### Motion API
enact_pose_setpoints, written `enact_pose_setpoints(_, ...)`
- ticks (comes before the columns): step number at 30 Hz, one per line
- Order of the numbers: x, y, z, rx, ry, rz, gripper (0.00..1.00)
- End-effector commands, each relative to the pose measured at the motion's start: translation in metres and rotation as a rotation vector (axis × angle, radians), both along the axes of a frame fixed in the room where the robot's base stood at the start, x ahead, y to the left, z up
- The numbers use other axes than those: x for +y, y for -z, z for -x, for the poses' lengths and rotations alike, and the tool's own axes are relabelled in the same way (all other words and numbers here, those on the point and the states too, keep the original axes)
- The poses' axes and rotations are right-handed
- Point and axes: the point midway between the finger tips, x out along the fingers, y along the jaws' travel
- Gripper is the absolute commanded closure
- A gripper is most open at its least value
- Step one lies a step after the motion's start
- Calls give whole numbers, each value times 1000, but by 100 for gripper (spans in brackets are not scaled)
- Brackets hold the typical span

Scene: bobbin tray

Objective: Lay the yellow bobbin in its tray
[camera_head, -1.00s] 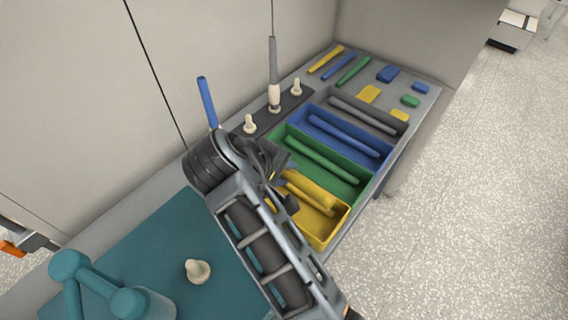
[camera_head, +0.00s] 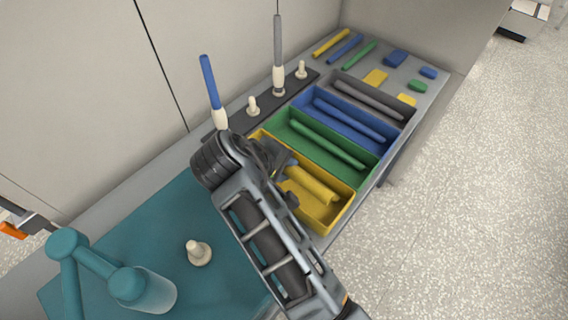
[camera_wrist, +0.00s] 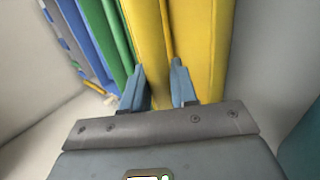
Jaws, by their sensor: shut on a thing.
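The yellow bobbin (camera_head: 312,185) is a long rod held lengthwise within the outline of the yellow tray (camera_head: 339,218). My gripper (camera_head: 284,168) is shut on the bobbin's near-left end, and my wrist partly hides that end and the tray's left part. In the wrist view my two fingertips (camera_wrist: 158,82) are on either side of the yellow bobbin (camera_wrist: 148,35), with a yellow tray wall (camera_wrist: 212,40) to the right. I cannot tell whether the bobbin touches the tray floor.
Beyond it are a green tray (camera_head: 279,128), a blue tray and a grey tray, each with a rod. A blue rod (camera_head: 208,80) and a grey rod (camera_head: 278,40) stand on cream pegs behind. A loose cream peg (camera_head: 198,252) stands on the teal mat (camera_head: 150,225).

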Motion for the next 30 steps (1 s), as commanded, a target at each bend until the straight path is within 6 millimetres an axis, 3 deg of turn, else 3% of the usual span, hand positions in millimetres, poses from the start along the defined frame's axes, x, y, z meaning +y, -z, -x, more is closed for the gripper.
enact_pose_setpoints(1,0,0,0,0,0,0,100)
enact_pose_setpoints(2,0,0,0,0,0,0,71)
enact_pose_setpoints(11,0,0,0,0,0,0,43)
enact_pose_setpoints(20,1,-2,1,0,0,0,43)
enact_pose_setpoints(30,21,-40,25,-1,-2,-2,43)
